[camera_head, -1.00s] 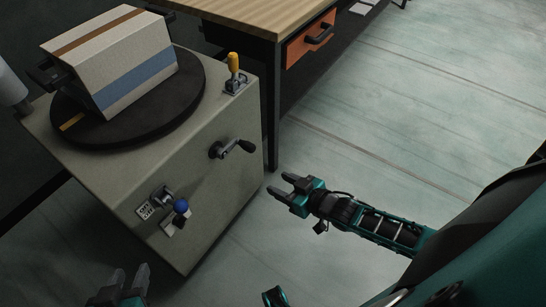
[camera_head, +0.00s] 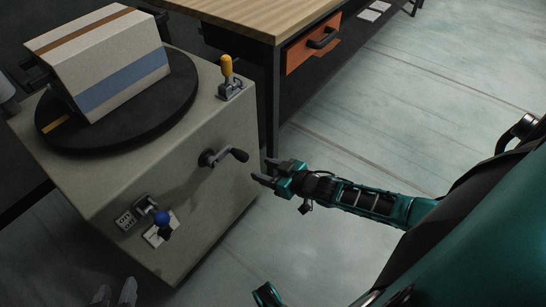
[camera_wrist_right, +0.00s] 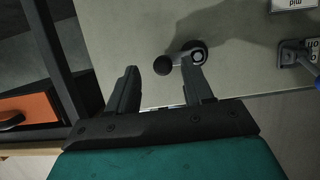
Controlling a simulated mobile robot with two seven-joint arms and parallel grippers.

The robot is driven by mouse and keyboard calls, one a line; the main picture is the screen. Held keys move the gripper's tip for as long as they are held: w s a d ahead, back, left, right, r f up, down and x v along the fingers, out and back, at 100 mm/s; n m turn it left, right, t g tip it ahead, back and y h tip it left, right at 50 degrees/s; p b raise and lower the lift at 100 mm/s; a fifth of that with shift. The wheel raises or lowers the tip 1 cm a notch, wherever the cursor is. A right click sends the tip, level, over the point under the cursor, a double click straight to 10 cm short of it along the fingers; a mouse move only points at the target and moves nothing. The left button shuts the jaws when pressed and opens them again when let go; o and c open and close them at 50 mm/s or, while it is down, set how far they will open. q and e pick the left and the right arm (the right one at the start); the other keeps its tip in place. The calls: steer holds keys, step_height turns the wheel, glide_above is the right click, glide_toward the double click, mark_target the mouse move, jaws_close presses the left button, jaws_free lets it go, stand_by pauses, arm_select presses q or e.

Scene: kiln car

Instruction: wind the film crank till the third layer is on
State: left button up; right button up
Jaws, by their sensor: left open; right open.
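The film crank (camera_head: 222,157), a grey arm with a black knob, is on the front face of a grey cabinet (camera_head: 175,165). My right gripper (camera_head: 264,172) is open and empty, just right of the crank and apart from it in the head view. In the right wrist view the crank (camera_wrist_right: 194,54) shows beyond the fingertips, its knob between the lines of the two fingers (camera_wrist_right: 161,72). A pale box (camera_head: 105,60) with brown and blue stripes sits on a black turntable (camera_head: 150,128). Film layers cannot be made out. My left gripper (camera_head: 116,291) is open at the bottom edge.
A yellow-handled clamp or lever (camera_head: 228,78) stands on the cabinet top. A blue-knobbed lever (camera_head: 161,218) and a small label plate (camera_head: 125,220) are low on the front face. A wooden table (camera_head: 255,18) with an orange drawer (camera_head: 312,48) stands behind. Floor at right is clear.

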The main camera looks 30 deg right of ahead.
mark_target(247, 160)
steer(key=w+b, duration=0.1)
steer(key=w+a, duration=0.1)
steer(key=w, duration=0.1)
steer(key=w+b, duration=0.1)
steer(key=w, duration=0.1)
steer(key=shift+a+f+b, duration=0.1)
steer(key=shift+a+b, duration=0.25)
steer(key=shift+a, duration=0.05)
steer(key=shift+w+a, duration=0.1)
steer(key=shift+w, duration=0.1)
steer(key=shift+w, duration=0.2)
jaws_close()
stand_by(0.6)
steer(key=shift+f, duration=0.1)
stand_by(0.5)
